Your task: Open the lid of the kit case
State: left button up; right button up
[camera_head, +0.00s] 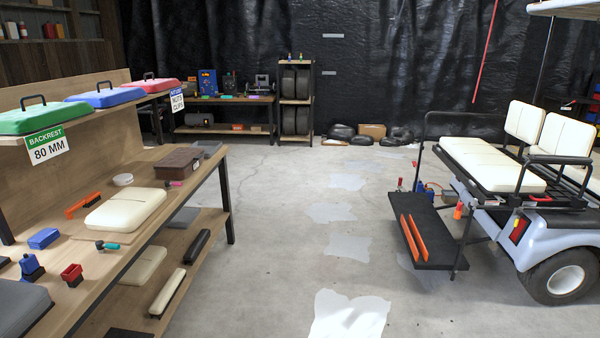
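Three lidded cases with black handles stand in a row on the upper shelf at the left: green (45,117), blue (106,97) and red (146,86). Their lids look shut. A brown lidded box (178,162) sits at the far end of the workbench below, and it also looks shut. I cannot tell which of these is the kit case. A sign under the green case reads "BACKREST 80 MM" (47,147). Neither of my grippers shows in the head view.
The wooden workbench (150,235) at the left holds a cream cushion (125,209), an orange tool (82,205) and small blue and red parts. A golf cart (540,200) stands at the right. The concrete floor (270,240) between them is clear. Shelving (296,73) stands at the back.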

aim_at(180, 156)
jog(key=i+u, duration=0.1)
jog(key=i, duration=0.5)
jog(key=i+u, duration=0.1)
jog(key=i, duration=0.45)
jog(key=i+l+u, duration=0.1)
jog(key=i, duration=0.5)
jog(key=i+l+u, duration=0.1)
jog(key=i, duration=0.45)
jog(key=l, duration=0.1)
